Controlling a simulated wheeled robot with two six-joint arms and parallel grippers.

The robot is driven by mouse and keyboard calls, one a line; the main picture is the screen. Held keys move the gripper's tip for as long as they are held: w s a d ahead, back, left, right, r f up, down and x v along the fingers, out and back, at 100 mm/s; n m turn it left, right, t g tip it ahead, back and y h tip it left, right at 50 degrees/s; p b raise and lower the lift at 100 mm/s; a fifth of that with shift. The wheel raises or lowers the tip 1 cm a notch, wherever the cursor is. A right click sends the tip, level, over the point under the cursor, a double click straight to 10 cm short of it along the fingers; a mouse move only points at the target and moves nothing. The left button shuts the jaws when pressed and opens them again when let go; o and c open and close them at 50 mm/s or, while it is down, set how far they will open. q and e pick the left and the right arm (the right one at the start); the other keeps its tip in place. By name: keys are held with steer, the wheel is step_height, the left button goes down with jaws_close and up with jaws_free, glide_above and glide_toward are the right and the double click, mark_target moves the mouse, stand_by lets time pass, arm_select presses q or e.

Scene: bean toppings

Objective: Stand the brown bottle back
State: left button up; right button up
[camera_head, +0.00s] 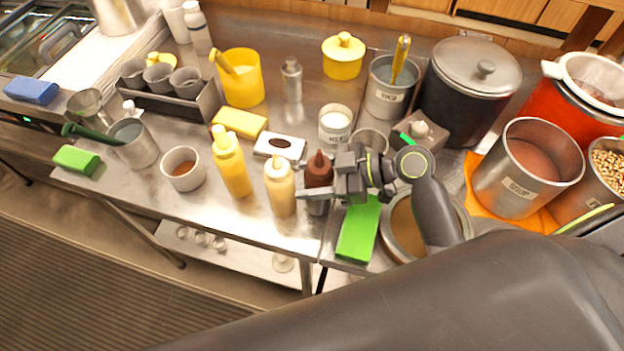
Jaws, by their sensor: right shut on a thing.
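The brown bottle (318,168) is near the front edge of the steel counter, just right of the cream bottle (279,188). It looks about upright, with its brown tip up. My right gripper (320,190) reaches in from the right and is shut on the brown bottle around its body. The fingers hide part of the bottle, and I cannot tell whether its base touches the counter. A yellow bottle (231,162) stands upright left of the cream one. My left gripper is not in view.
A green block (358,230) lies close below my right gripper. A white dish with dark sauce (280,146) and a white cup (335,122) are behind the bottles. A small brown-filled bowl (183,168) is to the left. Large pots (527,168) crowd the right.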

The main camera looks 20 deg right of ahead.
steer(key=shift+r, duration=0.1)
steer(key=shift+o, duration=0.9)
steer(key=o, duration=0.4)
steer(key=shift+s+d, duration=0.1)
steer(key=shift+d, duration=0.05)
steer(key=p+v, duration=0.2)
steer(key=v, duration=0.9)
steer(key=shift+s+d+r, duration=0.1)
steer(key=shift+d+r, duration=0.1)
steer(key=shift+d, duration=0.05)
